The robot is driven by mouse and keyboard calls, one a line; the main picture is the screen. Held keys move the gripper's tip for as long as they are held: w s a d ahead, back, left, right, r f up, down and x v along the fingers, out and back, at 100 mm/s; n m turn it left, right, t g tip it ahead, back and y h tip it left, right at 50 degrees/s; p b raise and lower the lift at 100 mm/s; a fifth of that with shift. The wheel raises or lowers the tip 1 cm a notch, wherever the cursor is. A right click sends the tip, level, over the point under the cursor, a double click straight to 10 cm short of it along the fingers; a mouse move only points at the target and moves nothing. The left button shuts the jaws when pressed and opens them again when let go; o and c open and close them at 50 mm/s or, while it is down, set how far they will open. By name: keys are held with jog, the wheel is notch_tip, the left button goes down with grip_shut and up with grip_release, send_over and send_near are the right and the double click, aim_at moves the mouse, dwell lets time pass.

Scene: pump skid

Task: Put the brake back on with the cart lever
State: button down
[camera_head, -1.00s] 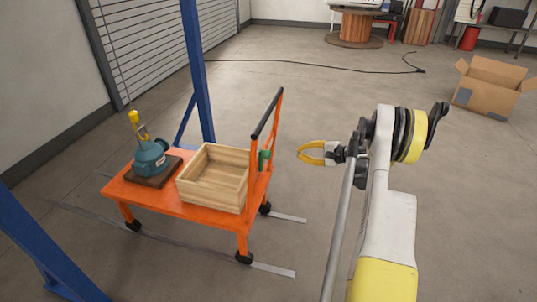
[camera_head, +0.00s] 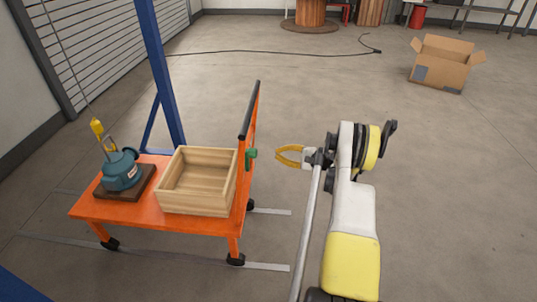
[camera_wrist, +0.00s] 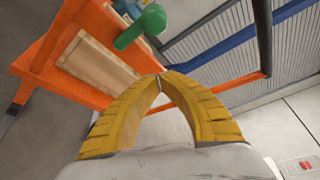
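The orange cart (camera_head: 120,213) stands left of centre in the head view. Its green lever (camera_head: 251,154) sticks out at the right end, by the upright handle frame. The lever also shows in the wrist view (camera_wrist: 140,27), up and left of my fingertips. My gripper (camera_head: 278,152) is just right of the lever, apart from it, pointing left at about the same height in the picture. Its yellow fingers (camera_wrist: 160,77) meet at the tips with nothing between them. The brake itself cannot be made out.
On the cart are an open wooden crate (camera_head: 170,199) and a blue-green pump (camera_head: 121,171) with a yellow hook (camera_head: 97,128) by it. A blue post (camera_head: 157,70) stands behind the cart. A cardboard box (camera_head: 438,71) lies far right. Floor around my arm is clear.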

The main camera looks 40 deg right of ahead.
jog(key=w+a+b, duration=0.4)
jog(key=w+a, duration=0.2)
dwell(0.4)
